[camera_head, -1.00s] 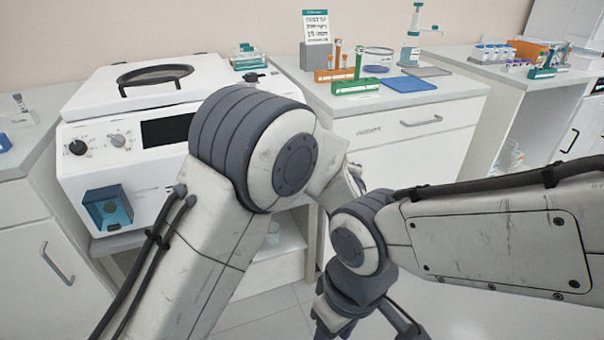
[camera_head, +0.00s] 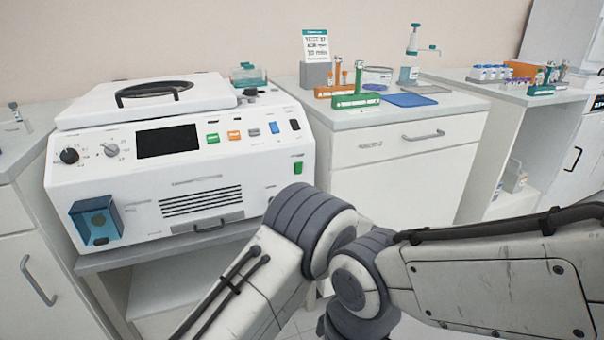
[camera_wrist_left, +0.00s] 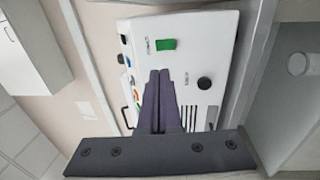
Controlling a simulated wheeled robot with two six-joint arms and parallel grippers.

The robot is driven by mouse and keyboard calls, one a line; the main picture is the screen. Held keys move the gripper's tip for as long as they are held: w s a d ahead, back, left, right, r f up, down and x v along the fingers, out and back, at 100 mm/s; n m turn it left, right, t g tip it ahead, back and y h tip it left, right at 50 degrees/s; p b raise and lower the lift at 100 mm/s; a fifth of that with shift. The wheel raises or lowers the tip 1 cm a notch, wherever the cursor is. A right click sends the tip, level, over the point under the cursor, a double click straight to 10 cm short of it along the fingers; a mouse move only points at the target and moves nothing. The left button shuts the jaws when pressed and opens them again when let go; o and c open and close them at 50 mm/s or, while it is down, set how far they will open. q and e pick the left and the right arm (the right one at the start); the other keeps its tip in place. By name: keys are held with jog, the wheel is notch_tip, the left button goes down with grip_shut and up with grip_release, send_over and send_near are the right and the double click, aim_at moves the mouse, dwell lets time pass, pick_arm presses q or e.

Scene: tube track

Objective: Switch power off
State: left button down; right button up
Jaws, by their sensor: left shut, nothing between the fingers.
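The white machine (camera_head: 120,190) stands on a bench at the left in the head view. A green rocker switch (camera_head: 298,168) is low on the right of its front. A black switch (camera_head: 294,125) is above it, with a blue one (camera_head: 274,128) to its left. In the left wrist view, the green switch (camera_wrist_left: 166,44) lies just beyond the fingertips of my left gripper (camera_wrist_left: 160,73), which is shut and empty. The fingertips appear over the machine's front; I cannot tell whether they touch it. The head view does not show my left gripper. My right gripper is out of view.
The machine's front also has two knobs, a dark screen (camera_head: 167,141), green and orange buttons and a blue box (camera_head: 96,220). A round black part (camera_wrist_left: 205,83) shows in the wrist view. A counter with tube racks (camera_head: 355,100) stands at the right.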

aim_at(298, 165)
pick_arm(q)
jog(key=b+x, duration=0.1)
jog(key=x, duration=1.2)
jog(key=shift+w+f+b, duration=0.1)
jog(key=shift+w+b, duration=0.1)
jog(key=shift+b, duration=0.2)
jog(key=shift+w+a, duration=0.1)
jog(key=shift+w+a, duration=0.1)
jog(key=shift+w+r, duration=0.1)
jog(key=shift+r, duration=0.15)
jog(key=shift+s+d, duration=0.2)
jog(key=shift+s, duration=0.2)
jog(key=p+v, duration=0.1)
jog(key=v, duration=0.9)
jog(key=shift+f, duration=0.1)
